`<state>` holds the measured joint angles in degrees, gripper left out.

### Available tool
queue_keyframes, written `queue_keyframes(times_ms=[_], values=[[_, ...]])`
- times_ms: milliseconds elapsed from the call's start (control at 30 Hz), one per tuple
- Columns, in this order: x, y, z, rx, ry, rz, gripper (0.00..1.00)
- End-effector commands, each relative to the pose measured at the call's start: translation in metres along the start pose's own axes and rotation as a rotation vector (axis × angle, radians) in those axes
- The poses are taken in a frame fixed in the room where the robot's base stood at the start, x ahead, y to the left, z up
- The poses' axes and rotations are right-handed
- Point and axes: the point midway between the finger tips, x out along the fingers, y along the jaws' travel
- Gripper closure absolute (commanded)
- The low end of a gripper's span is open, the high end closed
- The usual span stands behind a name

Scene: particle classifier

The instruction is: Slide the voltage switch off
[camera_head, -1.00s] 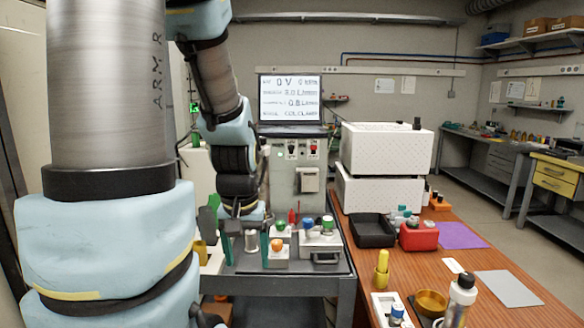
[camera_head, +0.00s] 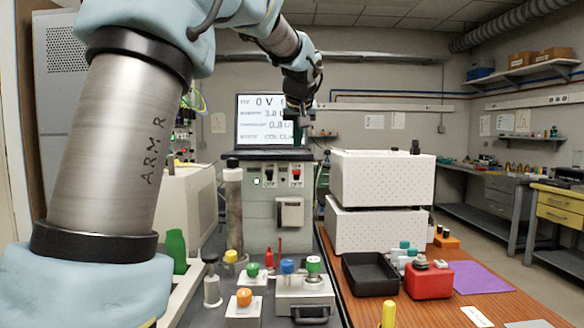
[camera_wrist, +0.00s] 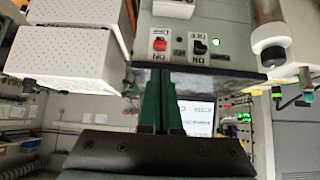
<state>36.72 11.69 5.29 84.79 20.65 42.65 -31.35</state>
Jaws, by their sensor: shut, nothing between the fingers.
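The grey control box (camera_head: 256,222) stands at the back of the bench. Its upper front has a black switch (camera_head: 269,174) on the left and a red switch (camera_head: 296,173) on the right. In the wrist view the box appears inverted, with the red switch (camera_wrist: 160,44) left and the black switch (camera_wrist: 199,47) right, both by ON/OFF labels. I cannot read which one is for voltage. The monitor (camera_head: 246,122) above reads 0 V. My gripper (camera_head: 298,142) is shut and empty, above the switches and in front of the screen. Its green fingers (camera_wrist: 162,72) touch neither switch.
White perforated boxes (camera_head: 376,180) stand to the right of the control box. A vertical cylinder (camera_head: 233,205) stands at its left front. Coloured-knob devices (camera_head: 305,297) occupy the bench in front. A small light (camera_head: 257,181) glows beside the black switch.

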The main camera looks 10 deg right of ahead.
Motion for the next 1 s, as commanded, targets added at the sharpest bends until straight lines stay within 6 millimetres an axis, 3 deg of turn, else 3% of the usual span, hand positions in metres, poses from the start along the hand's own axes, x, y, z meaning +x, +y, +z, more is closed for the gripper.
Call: queue_keyframes(times_ms=[467, 1000], values=[[0.009, 0.001, -0.001, 0.000, -0.002, -0.001, 1.00], [0.091, 0.000, -0.001, -0.001, -0.002, -0.001, 1.00]])
